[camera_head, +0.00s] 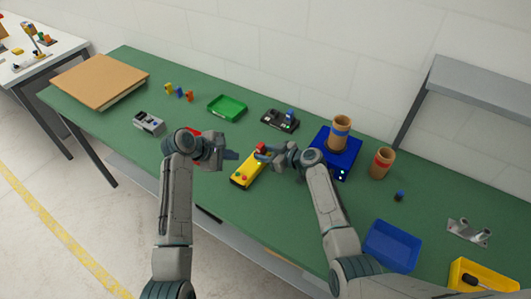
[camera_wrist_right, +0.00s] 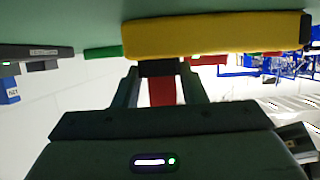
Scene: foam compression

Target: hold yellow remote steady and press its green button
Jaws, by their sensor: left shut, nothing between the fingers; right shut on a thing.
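The yellow remote (camera_head: 251,170) lies slantwise at the middle of the green table, with small coloured buttons near its lower end; which one is green is too small to tell. A red part shows near its upper end. In the right wrist view the yellow remote (camera_wrist_right: 225,35) spans the top of the picture, just beyond my right fingers (camera_wrist_right: 160,88). My left gripper (camera_head: 236,155) is shut and empty, just left of the remote and apart from it.
A blue box with a brown cylinder (camera_head: 340,130) stands close right of my right gripper. A green tray (camera_head: 228,108), a dark device (camera_head: 280,120) and a grey device (camera_head: 148,122) lie behind. A blue tray (camera_head: 391,246) lies front right. A red thing is partly hidden behind my left wrist.

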